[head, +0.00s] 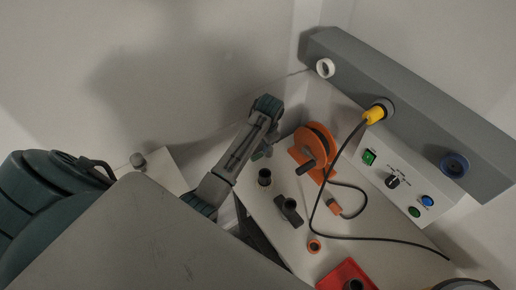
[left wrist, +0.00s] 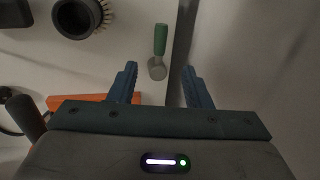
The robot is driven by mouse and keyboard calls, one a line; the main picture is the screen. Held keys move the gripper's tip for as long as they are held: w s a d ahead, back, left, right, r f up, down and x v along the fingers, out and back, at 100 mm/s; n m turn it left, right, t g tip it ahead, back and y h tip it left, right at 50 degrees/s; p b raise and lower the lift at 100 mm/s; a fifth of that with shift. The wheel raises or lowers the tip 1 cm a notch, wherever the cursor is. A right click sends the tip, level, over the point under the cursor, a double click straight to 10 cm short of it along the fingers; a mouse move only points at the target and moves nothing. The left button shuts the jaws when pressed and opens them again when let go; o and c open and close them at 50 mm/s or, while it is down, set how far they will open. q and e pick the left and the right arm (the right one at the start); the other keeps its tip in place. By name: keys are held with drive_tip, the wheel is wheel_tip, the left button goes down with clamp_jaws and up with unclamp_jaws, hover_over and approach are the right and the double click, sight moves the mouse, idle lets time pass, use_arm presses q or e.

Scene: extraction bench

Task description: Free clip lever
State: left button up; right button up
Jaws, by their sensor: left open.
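A lever with a green handle (left wrist: 160,40) and a round grey pivot end (left wrist: 157,70) shows in the left wrist view, on the pale bench top close to its edge. My left gripper (left wrist: 160,80) is open, with its two blue fingers apart and nothing between them. The lever's grey end lies ahead of the gap between the fingertips, nearer the left finger. I cannot tell the height between them. In the head view my left gripper (head: 264,150) is over the bench's far left edge, beside the orange reel (head: 318,143), and mostly hides the lever. My right gripper is not in view.
A round dark brush (head: 264,178) and a dark block (head: 289,211) stand near the lever. A control box (head: 405,185) with buttons, a yellow plug (head: 374,115) with black cable, an orange ring (head: 314,246) and a red tray (head: 332,279) occupy the bench.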

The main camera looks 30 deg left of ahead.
sight(258, 156)
use_arm(q)
drive_tip(key=f, duration=0.3)
drive_tip(key=a+f+p, duration=0.1)
drive_tip(key=f, duration=0.4)
drive_tip(key=shift+w+a+f+p, duration=0.25)
drive_tip(key=shift+a+f+p, duration=0.1)
drive_tip(key=shift+f, duration=0.05)
drive_tip(key=shift+a+f, duration=0.15)
drive_tip(key=shift+f, duration=0.6)
drive_tip(key=shift+w, duration=0.1)
clamp_jaws()
